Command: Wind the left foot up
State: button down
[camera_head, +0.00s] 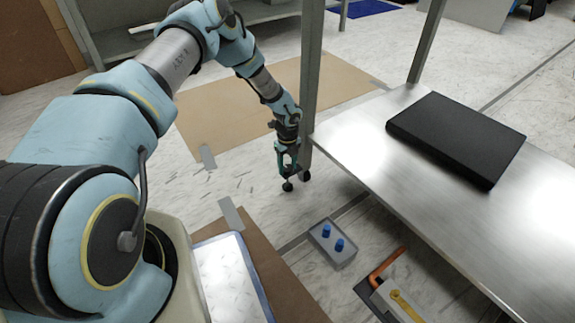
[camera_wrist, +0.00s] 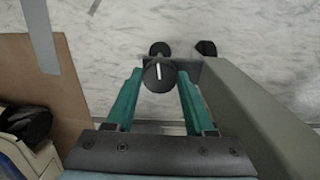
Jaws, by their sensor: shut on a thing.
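A black round knob (camera_wrist: 159,74) with a white line on its top sits between my gripper's green fingers in the wrist view. My gripper (camera_head: 287,166) points down beside the near table leg (camera_head: 311,85) and is shut on this knob. Below the knob is a small black foot (camera_head: 288,186), at the floor just left of the leg; it also shows in the wrist view (camera_wrist: 158,47). A dark bracket joins the knob's side to the leg. A second black pad (camera_head: 305,175) is at the leg's bottom. The fingers hide part of the knob's stem.
The steel bench shelf (camera_head: 355,140) is close on the right, with a flat black box (camera_head: 455,135) on it. A grey block with two blue knobs (camera_head: 332,244) lies on the floor in front. An orange-handled tool (camera_head: 385,266) lies near the shelf edge. Brown sheets (camera_head: 230,110) cover some floor.

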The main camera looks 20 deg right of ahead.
jog(key=n+p, duration=0.1)
jog(key=n, duration=0.4)
jog(key=n+p, duration=0.1)
jog(key=n, duration=0.9)
jog(key=shift+p, duration=0.3)
jog(key=n, duration=0.8)
jog(key=shift+n+p, duration=0.3)
jog(key=n, duration=0.3)
jog(key=shift+n, duration=0.3)
jog(key=n, duration=0.7)
